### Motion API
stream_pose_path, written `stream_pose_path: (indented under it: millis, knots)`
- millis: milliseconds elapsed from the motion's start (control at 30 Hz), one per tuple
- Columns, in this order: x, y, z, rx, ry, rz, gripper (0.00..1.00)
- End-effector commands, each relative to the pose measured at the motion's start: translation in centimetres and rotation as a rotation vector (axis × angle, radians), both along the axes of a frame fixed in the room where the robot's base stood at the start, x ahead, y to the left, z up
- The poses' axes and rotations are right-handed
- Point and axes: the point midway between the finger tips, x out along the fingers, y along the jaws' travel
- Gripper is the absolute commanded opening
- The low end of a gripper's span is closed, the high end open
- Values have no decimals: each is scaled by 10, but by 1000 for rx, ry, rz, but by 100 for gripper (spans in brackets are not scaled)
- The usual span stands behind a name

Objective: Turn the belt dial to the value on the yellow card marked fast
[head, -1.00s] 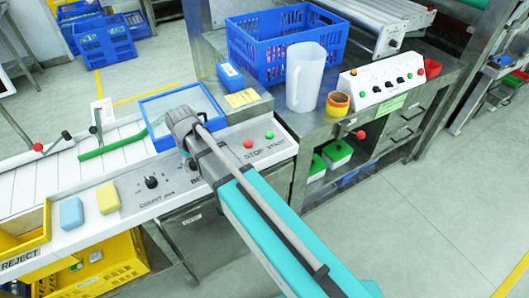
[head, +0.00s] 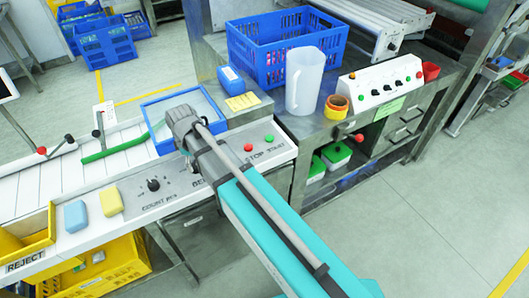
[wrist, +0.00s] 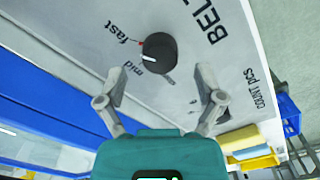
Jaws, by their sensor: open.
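The belt dial (wrist: 159,53) is a round black knob on the white panel in the wrist view. A white line shows on its face. The printed words "fast" (wrist: 123,33) and "mid" (wrist: 150,66) stand to its left and below. A small red mark shows at its left edge, towards "fast". My gripper (wrist: 158,82) is open and empty, its fingers spread either side just below the dial in the picture, with no visible contact. In the head view my arm hides the dial. A yellow card (head: 243,101) lies on the steel ledge; its writing is too small to read.
The count dial (head: 153,184) is on the same panel, left of my arm. Red (head: 248,147) and green (head: 269,139) stop and start buttons are on its right. A blue-rimmed tray (head: 165,97), a clear jug (head: 303,82) and a blue crate (head: 288,45) stand behind.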

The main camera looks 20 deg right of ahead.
Motion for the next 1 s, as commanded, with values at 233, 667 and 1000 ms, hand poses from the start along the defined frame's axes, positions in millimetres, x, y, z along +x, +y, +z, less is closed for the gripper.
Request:
stream_pose_path:
  millis: [233,667,1000]
  knots:
    - [0,0,26,0,0,-2,86]
    - [0,0,61,0,0,-2,86]
    - [0,0,90,0,0,-2,86]
